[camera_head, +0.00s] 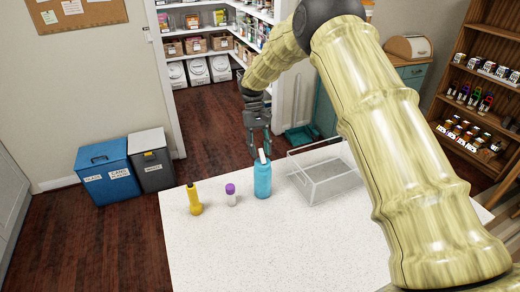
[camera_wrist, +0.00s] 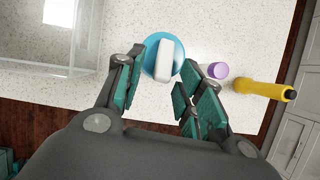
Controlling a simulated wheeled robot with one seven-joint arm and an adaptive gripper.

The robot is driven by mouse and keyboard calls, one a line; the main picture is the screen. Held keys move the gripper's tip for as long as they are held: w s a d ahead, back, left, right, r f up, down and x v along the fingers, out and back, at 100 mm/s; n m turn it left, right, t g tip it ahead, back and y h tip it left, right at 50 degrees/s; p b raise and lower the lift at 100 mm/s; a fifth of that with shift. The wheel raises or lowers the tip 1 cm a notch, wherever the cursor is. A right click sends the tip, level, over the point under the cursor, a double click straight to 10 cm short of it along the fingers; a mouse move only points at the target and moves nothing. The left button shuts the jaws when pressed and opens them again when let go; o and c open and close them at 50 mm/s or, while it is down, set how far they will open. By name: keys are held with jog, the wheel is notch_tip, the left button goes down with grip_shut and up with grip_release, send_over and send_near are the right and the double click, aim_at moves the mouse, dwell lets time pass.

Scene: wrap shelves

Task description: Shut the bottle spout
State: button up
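A blue bottle (camera_head: 263,181) stands upright on the white speckled table near its far edge. Its white spout (camera_head: 262,156) sticks up from the top, slightly tilted. My gripper (camera_head: 259,147) points down just above and behind the bottle top, with its fingers apart. In the wrist view the blue bottle (camera_wrist: 151,65) is seen from above, with the white spout (camera_wrist: 164,60) across its lid. The open teal-padded fingers of my gripper (camera_wrist: 162,72) lie on either side of it at the near side. I see no clear contact, and nothing is held.
A white bottle with a purple cap (camera_head: 231,195) and a yellow flashlight-like object (camera_head: 194,200) stand left of the bottle. A clear tray (camera_head: 328,183) stands close on its right. The front of the table (camera_head: 270,250) is clear.

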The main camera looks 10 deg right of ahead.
jog(key=v, duration=1.1)
jog(key=shift+w+r, duration=0.2)
jog(key=shift+r, duration=0.15)
